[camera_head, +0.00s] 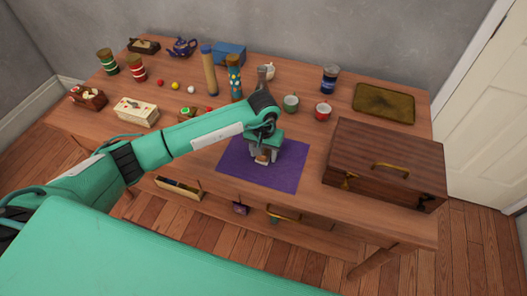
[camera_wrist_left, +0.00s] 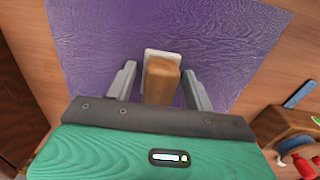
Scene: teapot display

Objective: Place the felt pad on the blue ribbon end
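A small block (camera_wrist_left: 162,80) with a brown wooden top and a white base, possibly the felt pad, stands on the purple cloth (camera_head: 290,177). My left gripper (camera_head: 263,155) is over the cloth. In the left wrist view its fingers (camera_wrist_left: 159,72) are spread on both sides of the block, with a gap visible on each side. My right gripper is not in view.
A large wooden chest (camera_head: 385,160) stands right of the cloth. A white box (camera_head: 136,112) and several small items fill the left side. The cloth's right part is clear.

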